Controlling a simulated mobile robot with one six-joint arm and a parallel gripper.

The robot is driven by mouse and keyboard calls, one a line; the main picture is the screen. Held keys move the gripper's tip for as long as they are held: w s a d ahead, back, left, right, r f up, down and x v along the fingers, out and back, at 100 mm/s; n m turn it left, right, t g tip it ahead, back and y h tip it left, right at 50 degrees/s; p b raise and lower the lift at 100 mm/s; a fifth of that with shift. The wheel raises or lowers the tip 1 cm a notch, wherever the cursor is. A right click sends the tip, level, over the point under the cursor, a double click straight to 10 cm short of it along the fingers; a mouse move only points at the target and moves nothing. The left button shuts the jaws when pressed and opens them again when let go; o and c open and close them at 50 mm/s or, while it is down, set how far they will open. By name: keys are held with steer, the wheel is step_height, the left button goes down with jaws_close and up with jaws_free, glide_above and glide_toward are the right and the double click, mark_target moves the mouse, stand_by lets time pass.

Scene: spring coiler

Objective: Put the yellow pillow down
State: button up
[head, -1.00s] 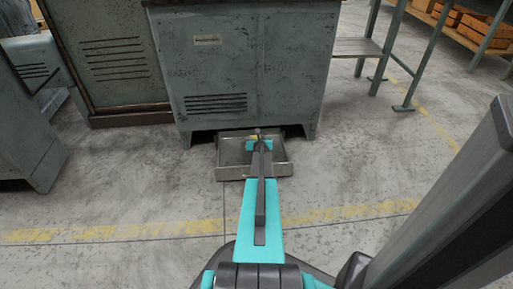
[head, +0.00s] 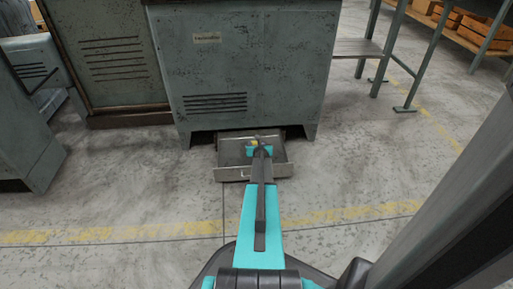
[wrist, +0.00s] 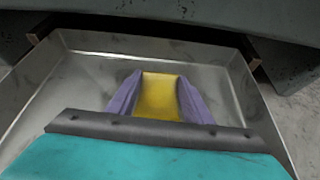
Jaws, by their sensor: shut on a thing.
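The yellow pillow (wrist: 160,97) is between the two purple fingers of my gripper (wrist: 160,90) in the wrist view. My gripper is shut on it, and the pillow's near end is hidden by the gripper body. In the head view only a small yellow patch (head: 254,142) of it shows by my gripper (head: 256,139). The gripper is over a grey metal tray (wrist: 75,75), inside its rim as seen from above. I cannot tell whether the pillow touches the tray floor.
The tray (head: 233,174) sits on the floor, partly under the green-grey machine cabinet (head: 245,65). The cabinet's lower edge (wrist: 170,30) hangs close beyond the tray. A shelf frame (head: 385,50) stands at right. The floor around is clear.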

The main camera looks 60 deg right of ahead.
steer(key=shift+f, duration=0.25)
steer(key=o, duration=1.1)
steer(key=shift+r, duration=0.2)
steer(key=shift+a, duration=0.1)
steer(key=shift+p+v, duration=0.9)
steer(key=shift+v, duration=5.05)
steer(key=shift+w, duration=0.1)
